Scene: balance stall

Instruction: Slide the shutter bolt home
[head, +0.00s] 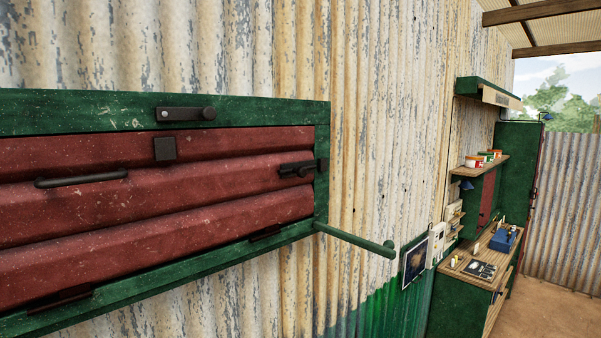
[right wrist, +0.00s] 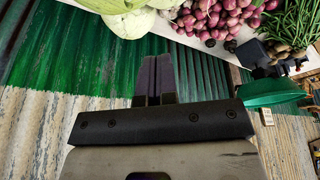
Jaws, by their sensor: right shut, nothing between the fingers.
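The red shutter (head: 150,205) fills the left of the head view, set in a green frame (head: 240,115). A dark bolt with a round knob (head: 297,170) sits at its right edge. A dark keeper-like piece (head: 322,165) is on the frame beside it; I cannot tell whether the bolt is inside it. Another dark latch with a knob (head: 186,114) is on the top frame, above a dark block (head: 165,149) on the shutter. My right gripper (right wrist: 155,62) is shut and empty in the right wrist view, away from the bolt. My left gripper is not in view.
A green rod (head: 350,239) juts out from the frame's lower right corner. A dark handle (head: 82,179) crosses the shutter. A wooden counter (head: 470,270) stands far right. Cabbages (right wrist: 130,22), red onions (right wrist: 215,15) and a green bowl (right wrist: 272,92) lie beyond my right gripper.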

